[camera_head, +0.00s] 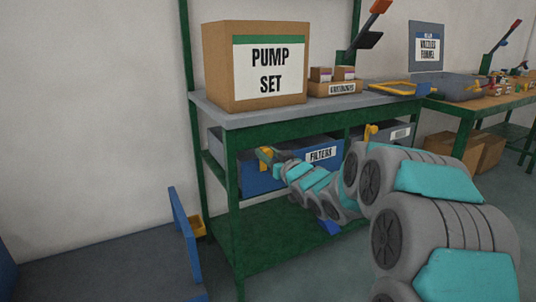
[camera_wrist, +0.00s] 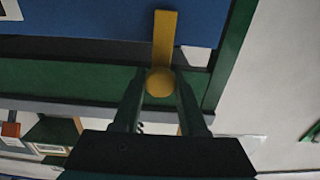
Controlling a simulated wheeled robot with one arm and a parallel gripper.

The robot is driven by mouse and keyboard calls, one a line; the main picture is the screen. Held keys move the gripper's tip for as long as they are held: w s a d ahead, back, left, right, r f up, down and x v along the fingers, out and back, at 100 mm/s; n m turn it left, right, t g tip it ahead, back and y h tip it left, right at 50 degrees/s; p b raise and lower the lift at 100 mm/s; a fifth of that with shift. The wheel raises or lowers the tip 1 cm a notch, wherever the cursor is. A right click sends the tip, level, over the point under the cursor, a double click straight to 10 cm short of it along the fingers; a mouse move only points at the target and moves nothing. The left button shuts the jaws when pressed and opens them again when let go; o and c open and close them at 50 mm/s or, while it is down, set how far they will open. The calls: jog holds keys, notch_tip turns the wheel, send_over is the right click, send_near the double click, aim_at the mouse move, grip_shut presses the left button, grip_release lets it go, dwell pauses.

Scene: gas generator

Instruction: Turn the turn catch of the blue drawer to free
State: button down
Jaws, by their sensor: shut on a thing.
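The blue drawer (camera_head: 258,183), labelled FILTERS, sits under the bench top in the head view. Its blue front also shows along the top of the wrist view (camera_wrist: 90,22). The yellow turn catch (camera_wrist: 165,40) has a bar and a round knob; the bar lies across the drawer's edge and overlaps the blue front. My gripper (camera_wrist: 160,88) has its two fingers on either side of the knob, shut on it. In the head view my gripper (camera_head: 272,155) is at the drawer's upper left and hides much of the catch.
A PUMP SET box (camera_head: 256,68) stands on the bench top (camera_head: 310,113) above. A green post (camera_head: 233,215) rises just left of the drawer. Another yellow catch (camera_head: 370,132) is at the neighbouring drawer. The lower shelf (camera_head: 275,240) looks mostly clear.

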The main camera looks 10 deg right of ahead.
jog(key=shift+n, duration=0.4)
jog(key=n+b, duration=0.2)
jog(key=shift+f+n, duration=0.15)
jog(key=shift+n, duration=0.25)
jog(key=n+b, duration=0.3)
jog(key=n, duration=0.2)
jog(key=shift+a+n, duration=0.1)
jog(key=shift+n, duration=0.2)
jog(key=n+b, duration=0.2)
jog(key=n, duration=0.1)
jog(key=shift+f, duration=0.15)
jog(key=n+b, duration=0.3)
jog(key=n, duration=0.2)
jog(key=shift+n, duration=0.3)
jog(key=shift+a, duration=0.1)
jog(key=shift+c, duration=2.4)
grip_release()
